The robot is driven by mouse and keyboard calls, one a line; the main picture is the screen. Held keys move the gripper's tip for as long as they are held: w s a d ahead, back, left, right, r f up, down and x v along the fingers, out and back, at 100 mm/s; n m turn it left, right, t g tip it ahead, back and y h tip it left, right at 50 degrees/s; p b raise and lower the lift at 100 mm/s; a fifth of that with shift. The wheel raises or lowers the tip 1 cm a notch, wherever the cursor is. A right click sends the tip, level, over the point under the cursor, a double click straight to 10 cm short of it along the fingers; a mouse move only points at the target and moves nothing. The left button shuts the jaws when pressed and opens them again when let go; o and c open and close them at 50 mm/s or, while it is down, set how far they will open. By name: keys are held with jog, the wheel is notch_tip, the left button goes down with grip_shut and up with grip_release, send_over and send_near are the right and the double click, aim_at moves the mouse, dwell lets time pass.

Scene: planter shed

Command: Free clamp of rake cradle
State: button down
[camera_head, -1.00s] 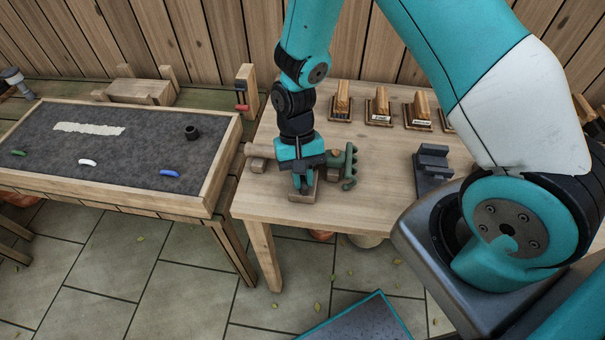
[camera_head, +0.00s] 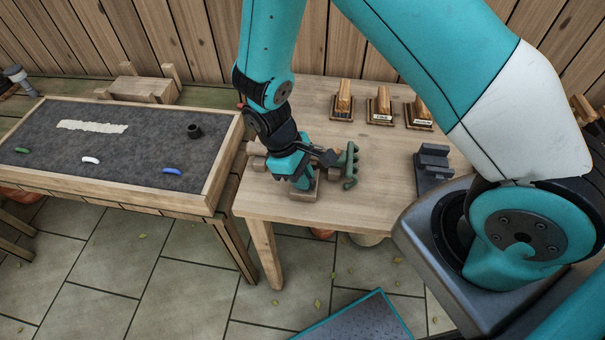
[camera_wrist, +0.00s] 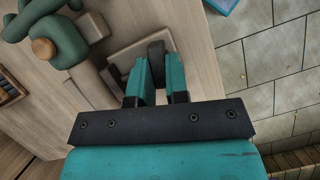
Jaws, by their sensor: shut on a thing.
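My gripper (camera_head: 302,183) is low over the near left part of the wooden table, tilted, with my arm leaning to the left above it. In the wrist view its teal fingers (camera_wrist: 155,78) are shut on a dark rounded clamp lever (camera_wrist: 156,49). The lever is beside the pale wooden cradle block (camera_wrist: 122,58), which also shows under my gripper in the head view (camera_head: 297,194). The green rake head (camera_head: 351,165) is just right of my gripper; it also shows in the wrist view (camera_wrist: 58,37). My gripper hides most of the clamp and handle.
Labelled wooden blocks on dark bases (camera_head: 380,106) stand along the table's back. A dark grey stepped holder (camera_head: 433,167) is at the right. A felt-lined tray (camera_head: 110,150) stands on the left bench. The table front (camera_head: 335,208) is clear.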

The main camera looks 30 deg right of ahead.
jog(key=shift+s+f+n+t+h, duration=0.15)
jog(key=shift+n+t+h, duration=0.2)
jog(key=shift+n, duration=0.95)
jog(key=c, duration=1.1)
grip_release()
jog(key=shift+r, duration=0.2)
jog(key=b+v, duration=0.1)
jog(key=v, duration=1.6)
jog(key=shift+a, duration=0.15)
